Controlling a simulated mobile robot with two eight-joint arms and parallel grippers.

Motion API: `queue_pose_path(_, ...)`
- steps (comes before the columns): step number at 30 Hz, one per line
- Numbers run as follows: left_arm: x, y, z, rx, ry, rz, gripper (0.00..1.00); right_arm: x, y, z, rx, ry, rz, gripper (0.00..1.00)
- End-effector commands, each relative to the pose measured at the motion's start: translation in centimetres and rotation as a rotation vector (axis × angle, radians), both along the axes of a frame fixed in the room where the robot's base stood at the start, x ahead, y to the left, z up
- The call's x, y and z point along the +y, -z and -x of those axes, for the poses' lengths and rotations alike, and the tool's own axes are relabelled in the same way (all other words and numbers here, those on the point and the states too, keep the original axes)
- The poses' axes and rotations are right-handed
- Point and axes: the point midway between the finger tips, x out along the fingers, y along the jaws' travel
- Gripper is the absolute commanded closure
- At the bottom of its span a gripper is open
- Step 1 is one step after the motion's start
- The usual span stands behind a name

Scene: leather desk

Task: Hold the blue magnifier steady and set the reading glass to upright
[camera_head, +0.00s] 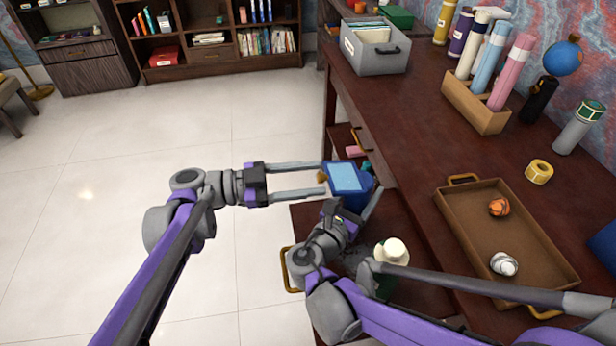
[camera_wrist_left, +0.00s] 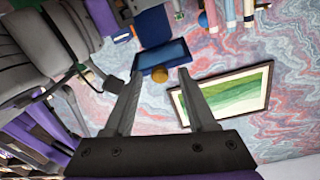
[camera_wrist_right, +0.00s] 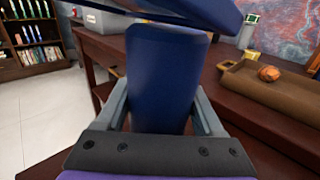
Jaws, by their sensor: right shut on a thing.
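The blue magnifier (camera_head: 352,198) is upright in my right gripper (camera_head: 354,206), above the lower shelf beside the desk. Its dark blue body (camera_wrist_right: 165,85) fills the space between the fingers in the right wrist view. The reading glass (camera_head: 344,176) is a light blue pane in a blue frame on top, tilted to the body. A small yellow-orange knob (camera_wrist_left: 159,74) sits at the frame's edge. My left gripper (camera_head: 322,179) is open and empty. Its fingertips point at the glass frame from the left, near the knob; contact cannot be told.
A brown tray (camera_head: 457,218) with an orange ball and a silver one lies on the desk (camera_head: 400,120). A grey file box (camera_head: 372,52) and a wooden tube holder (camera_head: 468,106) stand farther back. A white-topped object (camera_head: 392,252) is close beside my right arm. Open floor lies left.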

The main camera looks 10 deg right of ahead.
Motion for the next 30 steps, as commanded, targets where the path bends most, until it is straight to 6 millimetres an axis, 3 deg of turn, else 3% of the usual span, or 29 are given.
queue_pose_path(2, 0.02, 0.00, -0.01, 0.000, 0.000, 0.000, 0.56, 0.00, -0.01, 0.00, 0.000, 0.000, 0.000, 1.00)
queue_pose_path(9, 0.04, 0.00, -0.01, 0.000, 0.000, 0.000, 0.99, 0.00, -0.01, 0.00, 0.000, 0.000, 0.000, 1.00)
queue_pose_path(30, 0.06, -0.01, -0.02, 0.000, -0.001, 0.000, 1.00, -0.02, -0.01, 0.01, 0.000, 0.001, 0.000, 1.00)
